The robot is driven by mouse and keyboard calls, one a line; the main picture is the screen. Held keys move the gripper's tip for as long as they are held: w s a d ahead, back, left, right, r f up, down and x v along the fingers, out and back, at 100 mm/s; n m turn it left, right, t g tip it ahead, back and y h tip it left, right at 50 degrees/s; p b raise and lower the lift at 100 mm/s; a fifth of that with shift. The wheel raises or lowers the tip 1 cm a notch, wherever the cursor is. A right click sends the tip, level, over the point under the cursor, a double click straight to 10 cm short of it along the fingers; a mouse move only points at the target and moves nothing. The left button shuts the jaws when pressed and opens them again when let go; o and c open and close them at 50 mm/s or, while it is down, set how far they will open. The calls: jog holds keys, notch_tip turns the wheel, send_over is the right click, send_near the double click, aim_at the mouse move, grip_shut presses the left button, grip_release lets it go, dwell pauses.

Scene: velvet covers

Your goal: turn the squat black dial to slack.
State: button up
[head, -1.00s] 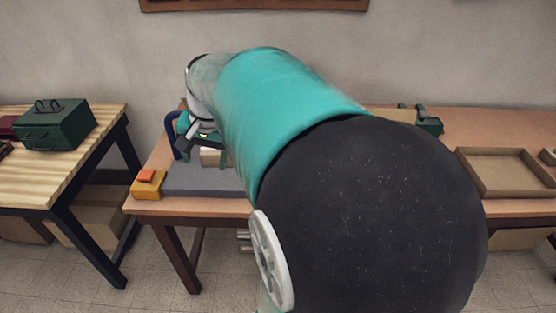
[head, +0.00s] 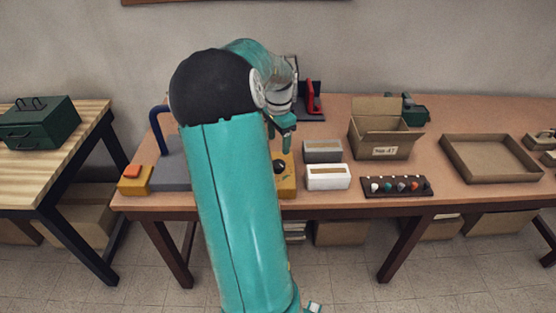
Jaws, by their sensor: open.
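A squat black dial (head: 279,167) sits on a yellow block (head: 288,186) near the front of the brown table. My arm covers the left part of the block, and any markings around the dial are too small to read. My gripper (head: 287,144) points down just above and behind the dial, apart from it as far as I can tell. It is open, with nothing visible between its fingers.
A grey box (head: 322,151) and a white box (head: 328,178) stand just right of the block. A strip with several coloured knobs (head: 397,187), an open cardboard box (head: 380,133) and a brown tray (head: 491,158) are further right. A red-and-black stand (head: 312,100) is behind.

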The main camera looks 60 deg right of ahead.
aim_at(278, 163)
notch_tip(278, 163, down, 9)
jog(key=shift+r, duration=0.1)
dwell(0.3)
jog(key=c, duration=1)
